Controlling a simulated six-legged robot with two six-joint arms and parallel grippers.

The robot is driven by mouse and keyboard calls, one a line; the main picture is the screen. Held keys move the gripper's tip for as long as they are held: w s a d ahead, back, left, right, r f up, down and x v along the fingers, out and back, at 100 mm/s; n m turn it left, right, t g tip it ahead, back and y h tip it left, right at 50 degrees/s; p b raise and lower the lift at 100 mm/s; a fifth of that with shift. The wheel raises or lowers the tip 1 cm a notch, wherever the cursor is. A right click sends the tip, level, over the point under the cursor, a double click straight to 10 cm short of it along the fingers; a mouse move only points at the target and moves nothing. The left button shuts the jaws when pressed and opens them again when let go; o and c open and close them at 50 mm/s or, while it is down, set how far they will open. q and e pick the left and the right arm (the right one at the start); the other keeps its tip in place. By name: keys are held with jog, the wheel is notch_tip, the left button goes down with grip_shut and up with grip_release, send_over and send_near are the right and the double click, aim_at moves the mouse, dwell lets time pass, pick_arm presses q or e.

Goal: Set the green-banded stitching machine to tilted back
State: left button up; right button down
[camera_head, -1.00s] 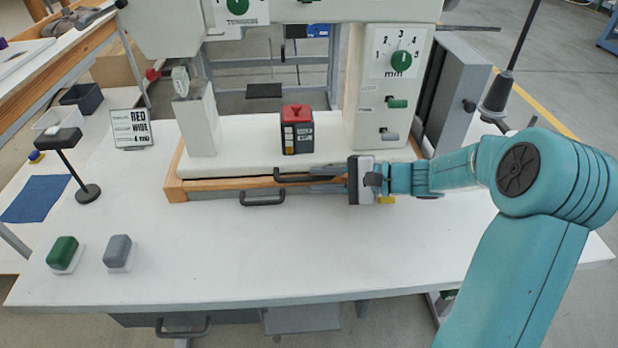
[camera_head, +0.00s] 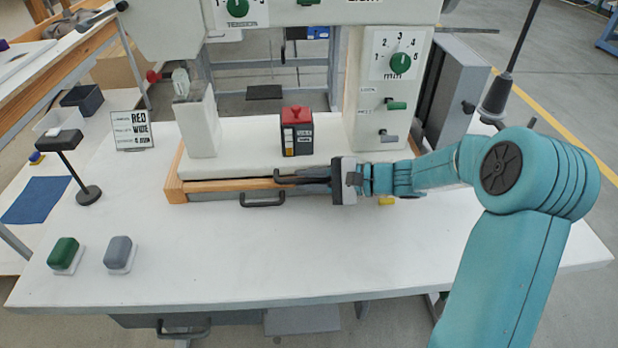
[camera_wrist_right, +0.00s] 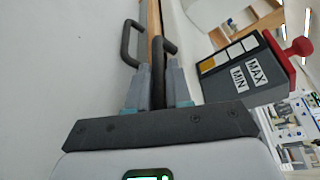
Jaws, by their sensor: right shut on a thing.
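The white stitching machine (camera_head: 250,163) sits level on its wooden-edged base (camera_head: 176,190); its upper part is cut off by the frame, and I see no green band. A black bar handle (camera_head: 284,180) runs along the front edge of its bed and also shows in the wrist view (camera_wrist_right: 167,47). My right gripper (camera_head: 318,176) is shut on this handle, its fingers (camera_wrist_right: 152,85) around the near part of the bar. My left gripper is out of view.
A second black handle (camera_head: 262,200) is just below the held one, close to the fingers. A grey box with a red top (camera_head: 297,131) stands on the bed. Green (camera_head: 64,254) and grey (camera_head: 120,253) buttons are at the front left.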

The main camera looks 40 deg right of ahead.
aim_at(308, 129)
jog(key=shift+w+d+r+p, duration=0.1)
jog(key=shift+w+r+p, duration=0.05)
jog(key=shift+r+p, duration=0.65)
jog(key=w+r+m+p, duration=0.1)
jog(key=r+p, duration=0.2)
jog(key=p, duration=0.1)
jog(key=d+r+m+g+p, duration=0.1)
jog(key=r+p, duration=0.2)
jog(key=p, duration=0.1)
jog(key=w+r+m+g+p, duration=0.1)
jog(key=r+p, duration=0.2)
jog(key=p, duration=0.2)
jog(key=shift+w+d+m, duration=0.3)
jog(key=shift+w+d+r+m+p, duration=0.15)
jog(key=shift+w+d+r+p, duration=0.15)
jog(key=shift+w+r+p, duration=0.3)
jog(key=shift+w+d+r+m+p, duration=0.15)
jog(key=shift+w+d+r+p, duration=0.2)
jog(key=shift+r+p, duration=0.35)
jog(key=shift+w, duration=0.1)
jog(key=c, duration=1.4)
grip_release()
jog(key=shift+f, duration=0.1)
jog(key=shift+d, duration=0.1)
